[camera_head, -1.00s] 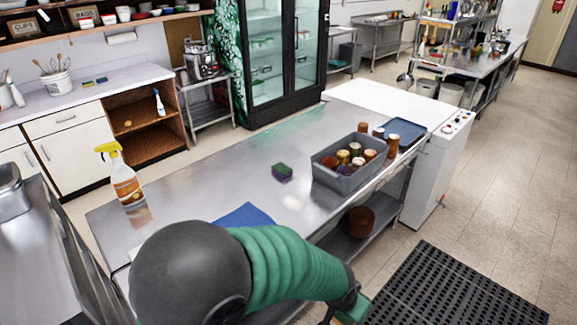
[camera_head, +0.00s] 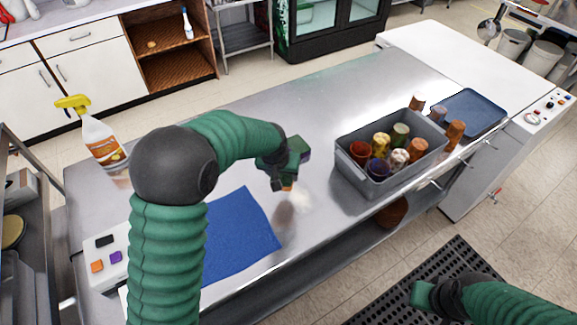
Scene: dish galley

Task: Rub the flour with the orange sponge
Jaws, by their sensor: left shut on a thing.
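My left gripper (camera_head: 283,178) reaches over the middle of the steel table, shut on the orange sponge (camera_head: 288,187). Only a small orange edge of the sponge shows; the gripper hides the rest. A pale white patch of flour (camera_head: 301,200) lies on the table just right of and below the gripper tip. I cannot tell whether the sponge touches the table or the flour. My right gripper (camera_head: 423,294) is low at the right, over the dark floor mat, and its jaws cannot be made out.
A grey bin (camera_head: 356,180) with several jars stands to the right. A blue cloth (camera_head: 235,243), a spray bottle (camera_head: 100,140) and a white box (camera_head: 103,280) with coloured squares are to the left.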

